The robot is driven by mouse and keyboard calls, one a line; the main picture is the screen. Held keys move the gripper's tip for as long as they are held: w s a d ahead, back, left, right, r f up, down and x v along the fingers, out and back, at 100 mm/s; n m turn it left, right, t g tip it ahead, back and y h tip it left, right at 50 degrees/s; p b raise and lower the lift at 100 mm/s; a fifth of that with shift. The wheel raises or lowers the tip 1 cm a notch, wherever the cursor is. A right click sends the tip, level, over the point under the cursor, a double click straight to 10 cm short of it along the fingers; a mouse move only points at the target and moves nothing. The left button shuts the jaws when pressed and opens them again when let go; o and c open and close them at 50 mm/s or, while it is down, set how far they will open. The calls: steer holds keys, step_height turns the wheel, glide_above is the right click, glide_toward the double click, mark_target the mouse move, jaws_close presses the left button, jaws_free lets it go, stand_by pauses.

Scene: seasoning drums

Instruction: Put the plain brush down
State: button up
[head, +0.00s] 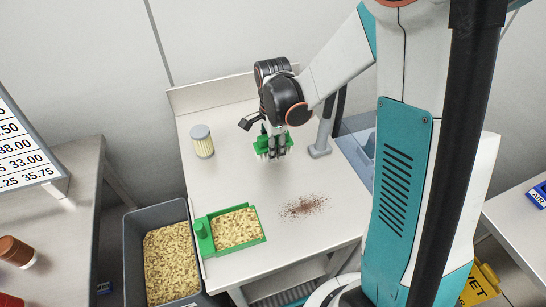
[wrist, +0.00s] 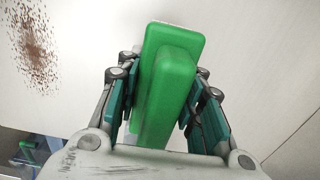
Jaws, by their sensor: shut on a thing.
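The plain brush (head: 262,145) is green with pale bristles along its underside. My gripper (head: 273,146) is shut on it near the back of the white table (head: 240,176). In the wrist view the green brush (wrist: 170,85) fills the space between the fingers of my gripper (wrist: 165,100), which touch it on both sides. In the head view the bristles point down close to the table top. I cannot tell whether they touch it.
A canister with a grey lid (head: 202,141) stands left of the brush. A green dustpan-like tray (head: 237,229) with pale flakes sits at the front left. Brown powder (head: 304,206) lies at the front right. A grey bin (head: 133,254) of flakes stands beside the table. A grey post (head: 321,146) stands right.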

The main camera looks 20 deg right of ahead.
mark_target(274, 163)
step_height(274, 163, down, 4)
steer(key=shift+b, duration=0.7)
steer(key=shift+r, duration=0.1)
steer(key=shift+s+f+b, duration=0.15)
steer(key=shift+f+b, duration=0.2)
steer(key=shift+f, duration=0.05)
steer(key=o, duration=1)
steer(key=shift+o, duration=1.1)
steer(key=shift+f, duration=0.1)
